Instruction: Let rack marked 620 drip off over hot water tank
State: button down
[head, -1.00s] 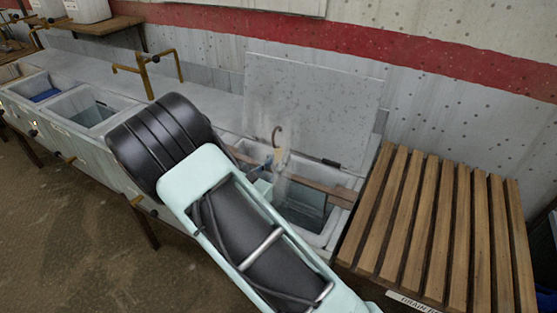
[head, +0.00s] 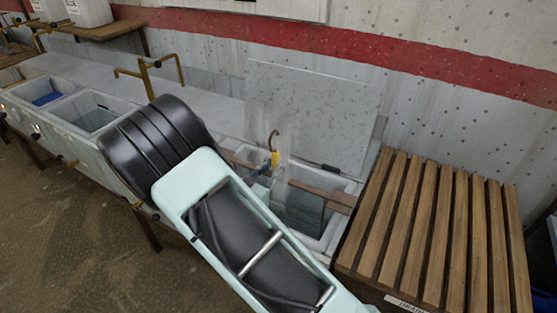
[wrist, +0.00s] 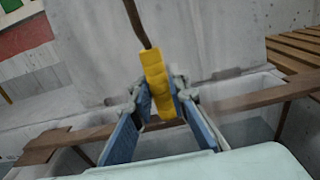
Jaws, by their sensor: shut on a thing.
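My gripper (wrist: 160,98) is shut on a yellow grip (wrist: 154,72) with a dark hook rising from it. In the head view the yellow grip (head: 275,158) and its curved hook stand just above the hot water tank (head: 340,232), at its left part. My gripper is partly hidden behind my own arm there. The rack's body below the grip and any number 620 on it are not visible. The tank's pale lid (head: 310,112) stands open behind it. Water shows inside the tank.
A wooden rail (head: 322,191) crosses the tank and also shows in the wrist view (wrist: 250,98). A slatted wooden drain stand (head: 440,225) is at the right. Another basin (head: 93,112) and a brass tap (head: 146,75) are at the left.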

jog(key=v, duration=0.7)
jog(key=shift+s+p, duration=0.15)
jog(key=shift+p, duration=0.15)
jog(key=shift+a, duration=0.15)
jog(key=c, duration=2.5)
grip_release()
jog(key=shift+c, duration=0.2)
grip_shut()
jog(key=shift+r, duration=0.1)
